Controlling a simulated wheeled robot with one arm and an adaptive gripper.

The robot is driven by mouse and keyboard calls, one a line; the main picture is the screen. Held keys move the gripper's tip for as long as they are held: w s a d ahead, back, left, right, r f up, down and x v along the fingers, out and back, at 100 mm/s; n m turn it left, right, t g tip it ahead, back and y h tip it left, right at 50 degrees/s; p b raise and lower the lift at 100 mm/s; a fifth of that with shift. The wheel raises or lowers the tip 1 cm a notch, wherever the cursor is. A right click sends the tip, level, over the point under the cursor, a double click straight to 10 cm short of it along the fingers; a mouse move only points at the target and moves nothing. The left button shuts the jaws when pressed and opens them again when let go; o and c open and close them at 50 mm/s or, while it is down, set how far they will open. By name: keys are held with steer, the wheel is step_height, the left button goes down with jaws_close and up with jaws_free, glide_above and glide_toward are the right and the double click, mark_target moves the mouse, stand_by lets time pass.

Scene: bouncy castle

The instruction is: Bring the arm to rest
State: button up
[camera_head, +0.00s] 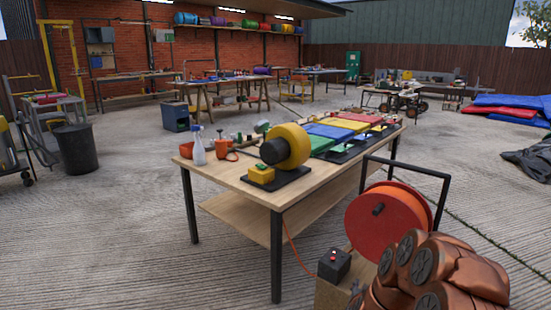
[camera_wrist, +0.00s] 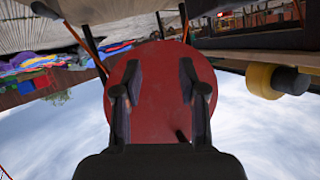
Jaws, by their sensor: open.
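My gripper (camera_wrist: 161,70) shows in the wrist view with its two dark fingers apart and nothing held between them. The round red face of the cable reel (camera_wrist: 160,92) fills the gap behind the fingers; I cannot tell the distance to it. The wrist view is upside down, with the sky at the bottom. In the head view my copper-brown arm (camera_head: 455,272) is folded at the lower right, in front of the reel (camera_head: 380,226). My gripper cannot be made out in the head view.
A wooden worktable (camera_head: 235,178) stands close ahead, bearing a yellow blower (camera_head: 292,145), a spray bottle (camera_head: 197,147) and coloured panels. The black-framed reel stands at its near right side. A dark bin (camera_head: 77,150) stands at left. Concrete floor (camera_head: 120,230) is clear at left.

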steer(key=s+a+r+n+g+y+p, duration=0.2)
steer(key=s+a+r+p, duration=0.25)
steer(key=r, duration=0.35)
steer(key=s+a+r+n+g+y+p, duration=0.1)
steer(key=s+a+r+y+p, duration=0.3)
steer(key=r, duration=0.4)
steer(key=s+a+r+n+g+y+p, duration=0.1)
steer(key=s+a+r+n+g+p, duration=0.1)
steer(key=s+a+r+p, duration=0.45)
steer(key=s+d+r+g+p, duration=0.1)
steer(key=s+r+g+p, duration=0.2)
steer(key=s+r, duration=0.5)
steer(key=s+d+r+n+g+h+p, duration=0.1)
steer(key=s+d+r+g+p, duration=0.1)
steer(key=s+r+p, duration=0.4)
steer(key=s+d+r+n+g+h+p, duration=0.1)
steer(key=s+r+g+p, duration=0.3)
steer(key=s+r, duration=0.7)
steer(key=s+d, duration=0.1)
steer(key=s, duration=0.6)
steer(key=shift+r+p, duration=0.15)
steer(key=shift+p, duration=0.2)
